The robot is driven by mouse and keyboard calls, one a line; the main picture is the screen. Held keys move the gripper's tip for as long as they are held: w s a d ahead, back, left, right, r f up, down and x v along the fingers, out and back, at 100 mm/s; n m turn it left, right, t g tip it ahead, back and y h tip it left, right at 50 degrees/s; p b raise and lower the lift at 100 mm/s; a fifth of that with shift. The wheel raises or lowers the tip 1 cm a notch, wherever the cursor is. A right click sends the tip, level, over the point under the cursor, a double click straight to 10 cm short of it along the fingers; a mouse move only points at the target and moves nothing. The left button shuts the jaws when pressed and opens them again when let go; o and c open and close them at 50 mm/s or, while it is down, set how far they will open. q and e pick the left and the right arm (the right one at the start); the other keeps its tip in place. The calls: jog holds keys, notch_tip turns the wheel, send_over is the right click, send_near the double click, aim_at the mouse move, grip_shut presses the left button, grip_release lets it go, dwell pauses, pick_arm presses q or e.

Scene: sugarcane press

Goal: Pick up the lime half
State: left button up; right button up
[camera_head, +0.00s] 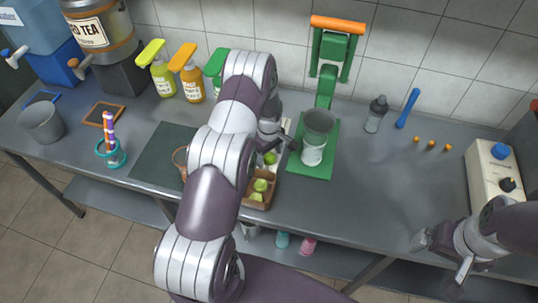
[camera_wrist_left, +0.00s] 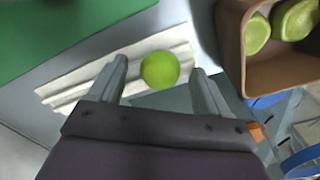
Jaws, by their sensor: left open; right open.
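A round green lime half (camera_wrist_left: 160,69) lies on a white ribbed cloth (camera_wrist_left: 68,92) in the left wrist view. My left gripper (camera_wrist_left: 160,66) is open, with one finger on each side of the lime half. Gaps show between it and both fingers, and I cannot tell how high the fingertips are above the cloth. In the head view the lime half (camera_head: 270,158) shows just below my left gripper (camera_head: 268,146), partly hidden by my arm. My right gripper (camera_head: 440,258) is open and empty at the counter's front right.
A brown box (camera_head: 257,202) with several lime pieces is close to my left gripper. The green press (camera_head: 325,100) stands right of it, with a grey cup (camera_head: 318,125) on its base. A dark green mat (camera_head: 150,160) lies left. The counter's right middle is clear.

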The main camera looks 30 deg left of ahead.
pick_arm(q)
jog(key=c, duration=1.1)
jog(key=shift+r, duration=0.1)
